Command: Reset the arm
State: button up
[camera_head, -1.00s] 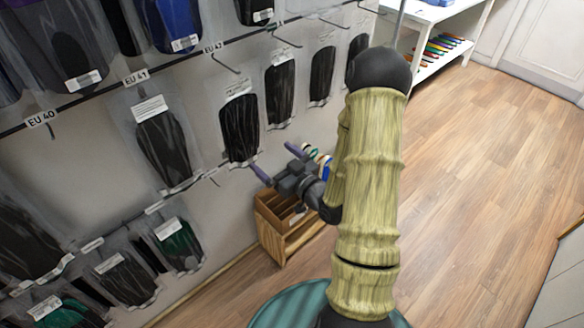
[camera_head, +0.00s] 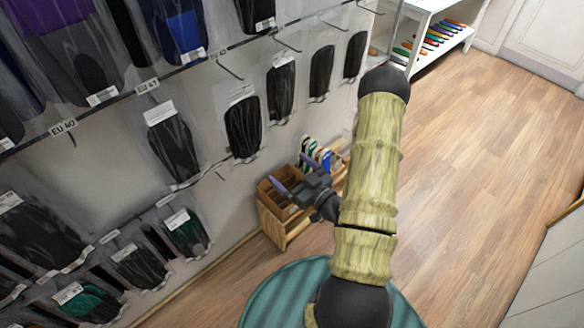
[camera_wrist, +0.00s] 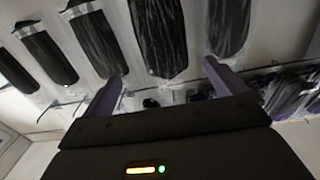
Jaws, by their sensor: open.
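My gripper (camera_head: 290,180) is in the middle of the head view, at the end of my folded arm, above a wooden box and in front of the wall of hanging insole packs. Its two purple fingers are apart. In the wrist view, the fingers of my gripper (camera_wrist: 165,85) also stand wide apart with nothing held between them. Black insoles in clear packs (camera_wrist: 155,35) hang beyond the fingertips, and I see no contact with them.
A wooden box (camera_head: 270,215) with compartments stands on the floor by the wall, with striped items (camera_head: 315,155) behind the gripper. Rails with size labels (camera_head: 62,127) hold insole packs at left. A white shelf (camera_head: 440,45) stands at the back. The wooden floor (camera_head: 480,180) at right is clear.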

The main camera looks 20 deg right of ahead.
dwell(0.4)
jog(key=s+a+r+m+g+h+p, duration=0.1)
jog(key=s+a+r+m+g+h, duration=0.1)
jog(key=s+r+g, duration=0.3)
jog(key=s+a+r+m+g+h+p, duration=0.1)
jog(key=s+a+r+g+h+p, duration=0.1)
jog(key=r+g, duration=0.7)
jog(key=s+a+h, duration=0.1)
jog(key=s+a, duration=0.1)
jog(key=s, duration=0.1)
jog(key=shift+a+r+m+h+p, duration=0.15)
jog(key=shift+a+m+h+p, duration=0.15)
jog(key=shift+a+m+h, duration=0.1)
